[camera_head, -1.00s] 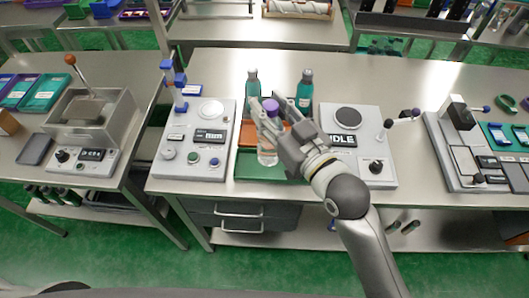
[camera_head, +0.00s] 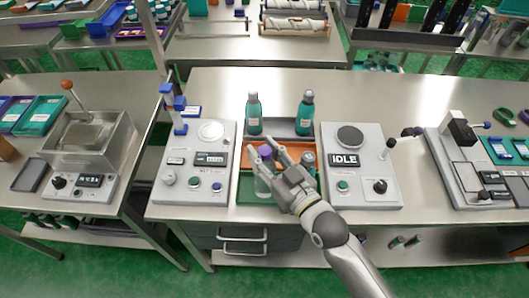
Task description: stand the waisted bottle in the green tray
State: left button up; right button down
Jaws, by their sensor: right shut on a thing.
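My gripper and forearm hide much of the tray's right side. My left gripper is not in view.
An orange tray (camera_head: 247,152) lies just behind, then a grey tray with two teal bottles (camera_head: 254,115) (camera_head: 305,113). Control panels (camera_head: 190,184) (camera_head: 362,190) flank the trays closely.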

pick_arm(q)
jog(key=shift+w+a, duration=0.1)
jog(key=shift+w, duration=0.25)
pick_arm(e)
jog(key=c, duration=1)
grip_release()
jog(key=shift+f, duration=0.1)
pick_arm(q)
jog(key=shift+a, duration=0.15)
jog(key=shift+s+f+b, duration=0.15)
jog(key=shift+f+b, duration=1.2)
jog(key=shift+b, duration=0.1)
pick_arm(e)
jog(key=shift+v, duration=6.05)
